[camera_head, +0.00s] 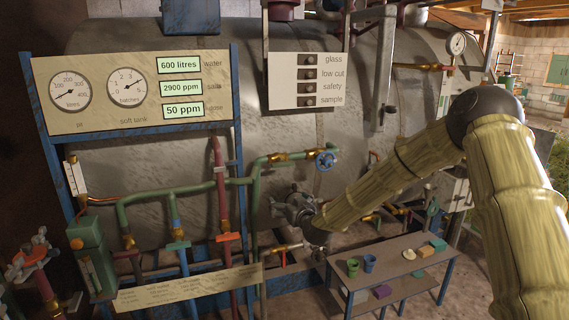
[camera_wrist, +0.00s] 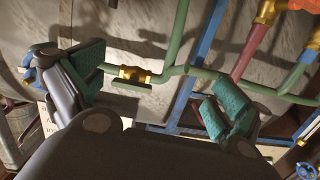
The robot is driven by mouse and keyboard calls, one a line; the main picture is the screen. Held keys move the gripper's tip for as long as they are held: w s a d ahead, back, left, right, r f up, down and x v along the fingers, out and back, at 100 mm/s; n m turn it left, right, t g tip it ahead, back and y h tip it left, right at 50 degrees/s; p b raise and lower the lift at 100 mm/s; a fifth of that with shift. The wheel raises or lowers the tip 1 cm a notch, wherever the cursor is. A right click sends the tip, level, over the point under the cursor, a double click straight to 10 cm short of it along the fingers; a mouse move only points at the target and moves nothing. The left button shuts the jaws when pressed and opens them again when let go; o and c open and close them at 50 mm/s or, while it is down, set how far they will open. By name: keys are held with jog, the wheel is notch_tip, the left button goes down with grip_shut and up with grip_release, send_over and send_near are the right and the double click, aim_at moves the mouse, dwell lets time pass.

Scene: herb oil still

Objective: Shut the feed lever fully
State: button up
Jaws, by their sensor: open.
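My gripper (camera_wrist: 160,84) is open in the wrist view, its two teal-padded fingers wide apart with nothing held between them. Beyond the gap, a brass valve (camera_wrist: 132,72) sits on a green pipe, with a flat green handle (camera_wrist: 131,84) lying roughly along the pipe. The fingers do not visibly touch it. In the head view, the lever valves include an orange handle (camera_head: 228,237) on the red pipe, a blue one (camera_head: 177,246) and another orange one (camera_head: 127,254). No readable label shows which is the feed lever. My arm hides part of the pipework.
A large grey tank (camera_head: 180,60) stands behind the pipes. A blue handwheel (camera_head: 325,160) sits near my arm. A gauge panel (camera_head: 100,92) is at left. A low bench (camera_head: 390,256) with small cups stands at lower right. Blue frame posts and pipes crowd the space.

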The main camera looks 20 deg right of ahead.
jog(key=t, duration=0.1)
send_near(284, 165)
jog(key=s, duration=0.1)
jog(key=shift+h, duration=0.3)
jog(key=shift+w+a+f+p, duration=0.1)
jog(key=shift+w+p, duration=0.3)
jog(key=shift+w, duration=1.4)
jog(key=shift+w+a+f+p, duration=0.15)
jog(key=shift+w+p, duration=0.3)
jog(key=shift+w, duration=1.35)
jog(key=shift+w+a+f+p, duration=0.1)
jog(key=shift+w+p, duration=0.3)
jog(key=shift+w, duration=1.4)
jog(key=shift+c, duration=0.2)
jog(key=shift+r, duration=0.1)
jog(key=c, duration=1)
